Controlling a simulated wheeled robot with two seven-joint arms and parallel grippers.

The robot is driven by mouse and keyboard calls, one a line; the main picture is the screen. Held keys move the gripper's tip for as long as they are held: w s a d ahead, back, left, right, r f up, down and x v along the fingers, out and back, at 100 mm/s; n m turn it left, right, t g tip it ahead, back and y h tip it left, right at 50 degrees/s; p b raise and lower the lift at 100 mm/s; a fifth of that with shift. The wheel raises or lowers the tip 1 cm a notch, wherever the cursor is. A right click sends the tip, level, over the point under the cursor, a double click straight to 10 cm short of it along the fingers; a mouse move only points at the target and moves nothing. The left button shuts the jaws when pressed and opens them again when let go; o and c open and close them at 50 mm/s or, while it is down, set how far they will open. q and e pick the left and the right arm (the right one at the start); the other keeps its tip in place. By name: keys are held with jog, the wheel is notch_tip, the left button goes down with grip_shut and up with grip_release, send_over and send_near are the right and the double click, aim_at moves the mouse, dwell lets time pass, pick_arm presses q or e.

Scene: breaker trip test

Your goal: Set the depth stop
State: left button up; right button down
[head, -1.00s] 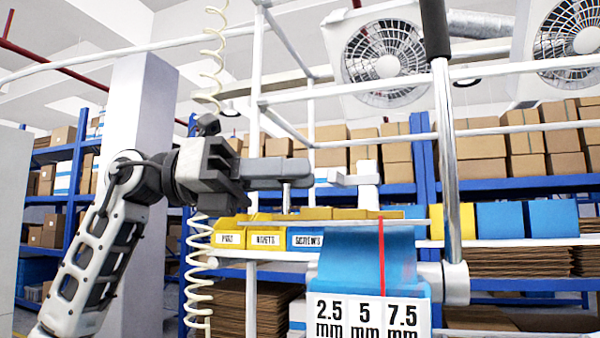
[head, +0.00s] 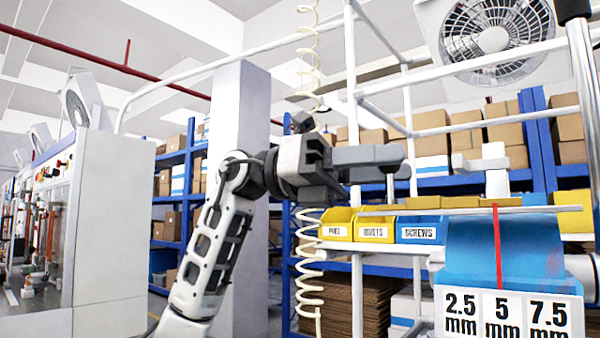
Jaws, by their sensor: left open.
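The depth stop shows as a blue block (head: 505,250) at the lower right in the head view. Its white scale plate (head: 508,314) reads 2.5, 5 and 7.5 mm. A thin red pointer (head: 497,245) stands upright in front of the block and ends above the 5 mark. A pale bar (head: 455,211) runs across behind the pointer's top. My left gripper (head: 375,174) is open, with dark grey fingers pointing right. It appears up and left of the blue block, apart from it, with nothing seen between its fingers. My right gripper is out of view.
Yellow and blue bins (head: 373,226) labelled PINS, RIVETS and SCREWS sit below my left gripper. A pale grey part (head: 482,163) stands above the block. White frame posts (head: 351,100) and a coiled cream hose (head: 308,240) are close by. A machine cabinet (head: 115,210) stands at left.

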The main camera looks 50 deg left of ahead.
pick_arm(q)
jog(key=v, duration=1.5)
jog(key=shift+b, duration=0.4)
jog(key=shift+s, duration=0.1)
